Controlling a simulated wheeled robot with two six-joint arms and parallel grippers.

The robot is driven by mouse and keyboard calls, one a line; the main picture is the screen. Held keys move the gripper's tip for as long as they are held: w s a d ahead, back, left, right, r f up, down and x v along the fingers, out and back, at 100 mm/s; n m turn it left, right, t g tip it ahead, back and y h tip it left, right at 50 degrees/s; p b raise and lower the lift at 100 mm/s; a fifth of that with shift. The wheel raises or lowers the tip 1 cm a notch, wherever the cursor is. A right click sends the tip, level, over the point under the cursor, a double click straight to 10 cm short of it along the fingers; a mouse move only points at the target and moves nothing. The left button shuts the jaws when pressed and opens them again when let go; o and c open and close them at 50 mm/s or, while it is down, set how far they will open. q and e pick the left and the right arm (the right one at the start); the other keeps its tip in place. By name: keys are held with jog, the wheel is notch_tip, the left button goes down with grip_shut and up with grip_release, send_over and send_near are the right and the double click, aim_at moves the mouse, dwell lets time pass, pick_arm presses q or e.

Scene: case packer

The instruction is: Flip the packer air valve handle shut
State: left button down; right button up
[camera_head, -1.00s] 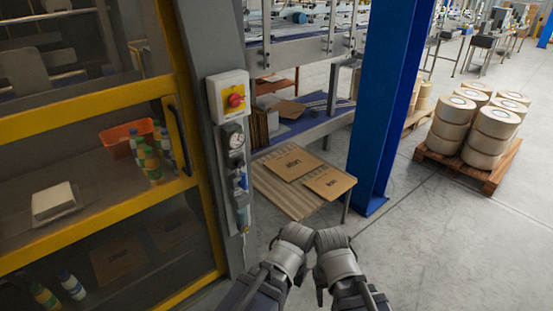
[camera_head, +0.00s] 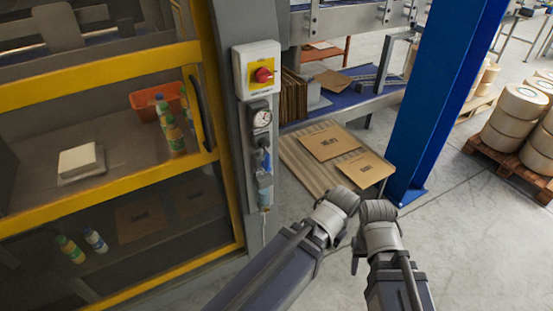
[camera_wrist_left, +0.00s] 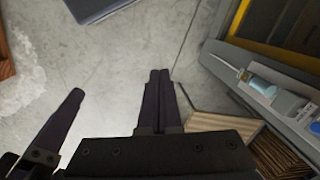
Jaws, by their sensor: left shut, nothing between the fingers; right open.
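The valve handle (camera_head: 266,161) is a small blue lever on the air unit mounted on the grey machine post, below a round gauge (camera_head: 262,119) and above a clear bowl (camera_head: 264,195). In the left wrist view, the bowl (camera_wrist_left: 262,86) and blue valve part (camera_wrist_left: 309,112) show at the right edge. My left gripper (camera_wrist_left: 160,75) is shut and empty, its fingers side by side and apart from the valve. In the head view my left gripper (camera_head: 337,208) is right of and below the valve. My right gripper (camera_head: 378,228) is open beside it; its fingertips are mostly hidden.
A red knob on a yellow plate (camera_head: 263,75) sits above the gauge. A yellow-framed guard door (camera_head: 100,185) stands left. A slatted table (camera_head: 300,185) with flat cartons and a blue column (camera_head: 445,100) are right of the post. Floor at lower right is clear.

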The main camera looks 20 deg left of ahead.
pick_arm(q)
jog(key=w+a+r+n+t+y+p, duration=0.2)
jog(key=w+a+r+p, duration=0.2)
jog(key=w+a+r, duration=0.3)
jog(key=w+a+r+n+t+y+p, duration=0.1)
jog(key=w+a+r+p, duration=0.4)
jog(key=w, duration=0.5)
notch_tip(320, 180, up, 3)
jog(key=shift+w+a+f+n+t+y, duration=0.1)
jog(key=shift+w+a+n+t+y, duration=0.35)
jog(key=shift+a+t, duration=0.55)
pick_arm(e)
notch_tip(320, 180, up, 10)
jog(key=shift+r, duration=0.25)
pick_arm(q)
jog(key=shift+f, duration=0.15)
pick_arm(e)
jog(key=shift+f, duration=0.15)
